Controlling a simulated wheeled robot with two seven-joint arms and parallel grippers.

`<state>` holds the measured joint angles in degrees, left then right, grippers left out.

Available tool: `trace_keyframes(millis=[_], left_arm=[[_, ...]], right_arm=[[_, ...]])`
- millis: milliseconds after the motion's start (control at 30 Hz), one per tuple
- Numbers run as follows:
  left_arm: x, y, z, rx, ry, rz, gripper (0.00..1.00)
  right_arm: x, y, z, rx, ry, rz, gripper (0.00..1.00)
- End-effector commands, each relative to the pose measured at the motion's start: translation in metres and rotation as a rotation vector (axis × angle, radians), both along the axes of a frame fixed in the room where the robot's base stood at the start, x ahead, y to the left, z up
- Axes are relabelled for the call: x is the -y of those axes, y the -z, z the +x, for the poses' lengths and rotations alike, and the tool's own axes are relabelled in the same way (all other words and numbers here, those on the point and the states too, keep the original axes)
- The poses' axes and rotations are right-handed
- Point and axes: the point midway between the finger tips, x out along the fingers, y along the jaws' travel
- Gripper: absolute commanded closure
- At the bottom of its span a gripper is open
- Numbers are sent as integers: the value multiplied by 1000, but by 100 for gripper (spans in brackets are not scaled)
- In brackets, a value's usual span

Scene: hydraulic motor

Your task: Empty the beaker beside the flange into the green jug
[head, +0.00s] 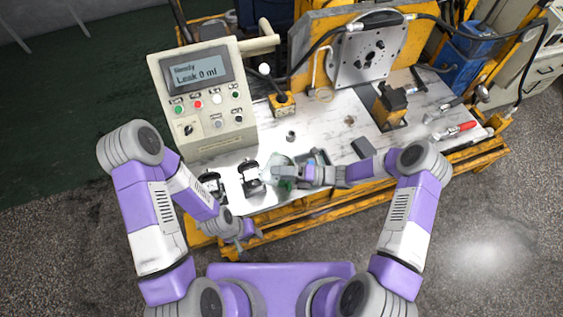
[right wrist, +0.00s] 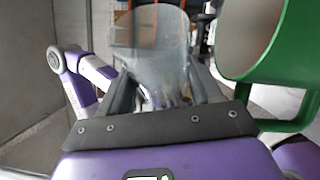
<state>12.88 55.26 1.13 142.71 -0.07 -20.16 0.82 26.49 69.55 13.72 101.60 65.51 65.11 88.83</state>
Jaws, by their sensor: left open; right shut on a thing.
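My right gripper (head: 285,172) is shut on a clear glass beaker (head: 271,168), above the front part of the bench. In the right wrist view the beaker (right wrist: 150,38) sits between the two dark fingers; its contents cannot be told. The green jug (right wrist: 282,60) stands close to the right of the beaker there, with its pale inside showing. In the head view only a bit of the green jug (head: 287,186) shows beside my right gripper. My left gripper (head: 248,238) is open and empty in front of the bench's front edge. The flange plate (head: 365,58) stands upright at the back.
A control box (head: 205,95) reading "Leak 0 ml" stands at the left of the bench. Two small black and white devices (head: 250,178) (head: 212,185) sit in front of it. A yellow and black block (head: 390,103) and a red-handled tool (head: 455,131) lie to the right.

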Motion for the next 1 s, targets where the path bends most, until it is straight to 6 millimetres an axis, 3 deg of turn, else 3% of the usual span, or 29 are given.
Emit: trace_keyframes(millis=[367,700,1000], left_arm=[[0,-4,0,0,0,0,57],[0,-26,0,0,0,0,57],[0,-26,0,0,0,0,57]], right_arm=[[-1,1,-2,66,0,-34,70],[-2,-4,-3,371,0,-190,70],[-2,-1,-3,414,0,-212,70]])
